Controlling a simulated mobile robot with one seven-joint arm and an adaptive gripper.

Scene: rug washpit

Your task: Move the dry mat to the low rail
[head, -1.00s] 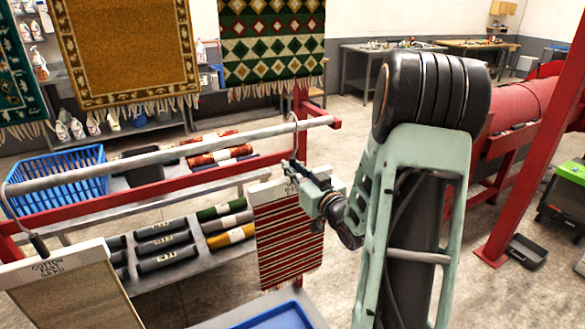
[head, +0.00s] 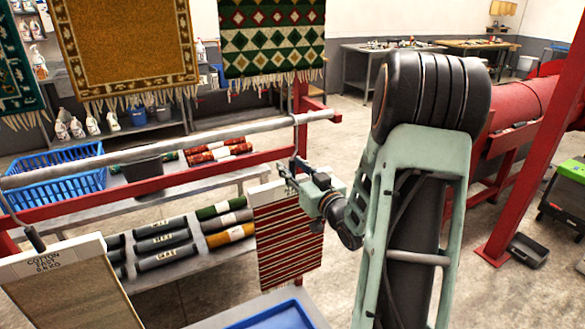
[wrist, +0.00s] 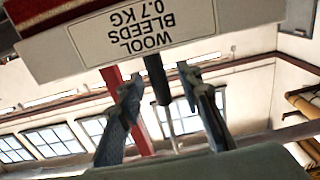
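A red-and-cream striped mat (head: 288,240) hangs from a pale header board near the right end of a pale grey rail (head: 160,151). The board (wrist: 135,35) reads "WOOL BLEEDS 0.7 KG" upside down in the wrist view. Its thin hook passes over the rail in the head view. My gripper (head: 291,168) is just above this board. In the wrist view its two fingers (wrist: 168,95) stand apart on either side of the dark hanger stem (wrist: 157,80), with gaps visible. A tan mat (head: 75,297) labelled "COTTON FAST" hangs at lower left. Neither mat's dryness can be told.
A red beam (head: 150,190) runs below the pale rail. Rolled mats lie on a bench (head: 190,277) behind, with a blue basket (head: 60,180) at left. A blue tray (head: 275,318) is at the bottom. A red post (head: 530,150) stands at right.

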